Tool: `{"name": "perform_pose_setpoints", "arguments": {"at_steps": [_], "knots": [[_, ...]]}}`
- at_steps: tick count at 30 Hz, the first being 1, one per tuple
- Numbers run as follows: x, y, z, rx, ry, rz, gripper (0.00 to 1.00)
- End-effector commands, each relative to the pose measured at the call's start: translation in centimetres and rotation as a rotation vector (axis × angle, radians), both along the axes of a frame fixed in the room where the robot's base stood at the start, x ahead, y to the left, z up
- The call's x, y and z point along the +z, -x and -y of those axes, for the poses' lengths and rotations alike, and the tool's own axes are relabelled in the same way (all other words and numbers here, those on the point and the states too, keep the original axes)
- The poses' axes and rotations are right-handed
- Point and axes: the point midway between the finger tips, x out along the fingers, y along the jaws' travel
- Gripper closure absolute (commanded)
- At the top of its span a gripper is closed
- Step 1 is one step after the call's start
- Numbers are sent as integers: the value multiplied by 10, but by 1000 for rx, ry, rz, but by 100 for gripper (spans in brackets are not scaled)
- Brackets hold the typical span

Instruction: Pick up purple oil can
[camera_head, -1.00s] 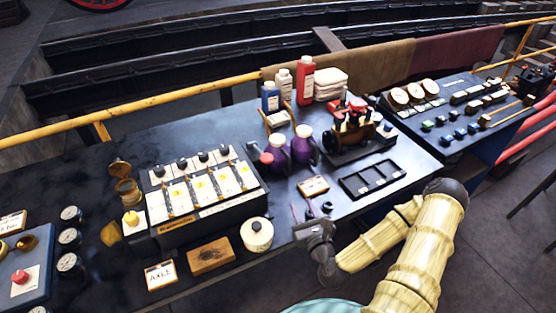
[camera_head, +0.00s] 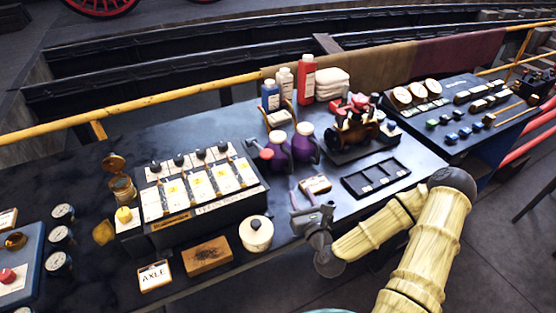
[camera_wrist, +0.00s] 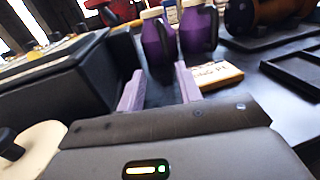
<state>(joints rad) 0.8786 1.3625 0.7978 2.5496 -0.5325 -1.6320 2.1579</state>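Two purple oil cans with cream caps stand upright side by side near the middle of the table, a left one (camera_head: 279,153) and a right one (camera_head: 303,147). In the head view, my gripper (camera_head: 305,205) is over the table's front edge, nearer than the cans.
A labelled card block (camera_head: 315,184) lies between my gripper and the cans, slightly right. A black tray (camera_head: 376,178) is to the right. A dark box with white panels (camera_head: 203,202) and a cream pot (camera_head: 256,234) are to the left. Bottles (camera_head: 306,80) stand behind.

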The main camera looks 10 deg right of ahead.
Motion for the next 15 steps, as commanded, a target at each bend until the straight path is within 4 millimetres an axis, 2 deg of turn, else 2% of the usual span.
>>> {"name": "perform_pose_setpoints", "arguments": {"at_steps": [6, 8, 15], "knots": [[-4, -12, 0, -3, 1, 3, 65], [3, -22, -2, -3, 1, 2, 65], [4, -63, -6, -4, 1, 3, 65]]}}
